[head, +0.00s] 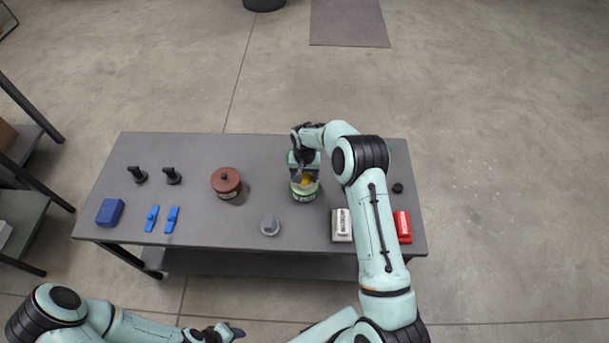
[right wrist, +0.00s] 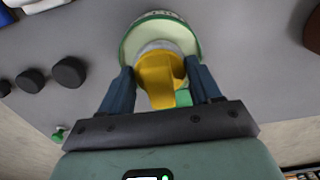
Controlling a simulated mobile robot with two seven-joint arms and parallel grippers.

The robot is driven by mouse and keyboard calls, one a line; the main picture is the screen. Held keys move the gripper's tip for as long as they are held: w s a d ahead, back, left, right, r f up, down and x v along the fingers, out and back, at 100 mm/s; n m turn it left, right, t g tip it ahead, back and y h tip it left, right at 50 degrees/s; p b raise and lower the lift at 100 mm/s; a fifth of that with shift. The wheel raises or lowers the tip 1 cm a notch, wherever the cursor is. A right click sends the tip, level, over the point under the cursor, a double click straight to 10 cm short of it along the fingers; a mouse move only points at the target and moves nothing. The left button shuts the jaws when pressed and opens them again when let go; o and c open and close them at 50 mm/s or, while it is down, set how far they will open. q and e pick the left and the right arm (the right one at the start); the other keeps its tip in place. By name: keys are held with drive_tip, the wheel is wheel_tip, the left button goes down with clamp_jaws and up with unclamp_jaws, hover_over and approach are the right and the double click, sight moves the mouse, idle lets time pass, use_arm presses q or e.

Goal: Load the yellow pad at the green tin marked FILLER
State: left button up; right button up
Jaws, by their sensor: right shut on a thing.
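The green tin (head: 305,195) stands upright right of the table's middle, its lettering too small to read. It also shows in the right wrist view (right wrist: 131,45), with pale grey matter inside its rim. My right gripper (head: 304,174) is over the tin, pointing down, shut on the yellow pad (right wrist: 158,82). The pad (head: 308,180) is at the tin's mouth; whether it touches the grey matter I cannot tell. My left gripper (head: 232,332) is low in front of the table, away from the tin, its jaws unclear.
A brown lidded tin (head: 226,181) stands left of the green one. A grey cone-like piece (head: 270,226) is in front. A white block (head: 341,226) and a red block (head: 403,227) lie right. Blue clips (head: 152,218), a blue block (head: 110,212) and black knobs (head: 172,176) lie left.

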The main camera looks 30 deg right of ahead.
use_arm(q)
drive_tip(key=shift+s+f, duration=0.1)
drive_tip(key=shift+s, duration=0.05)
use_arm(e)
drive_tip(key=shift+f, duration=0.6)
idle(1.2)
drive_tip(key=shift+r, duration=0.1)
use_arm(q)
drive_tip(key=shift+w+r+p, duration=0.6)
drive_tip(key=shift+w+r, duration=0.3)
drive_tip(key=shift+w, duration=0.15)
use_arm(e)
drive_tip(key=shift+r, duration=3.45)
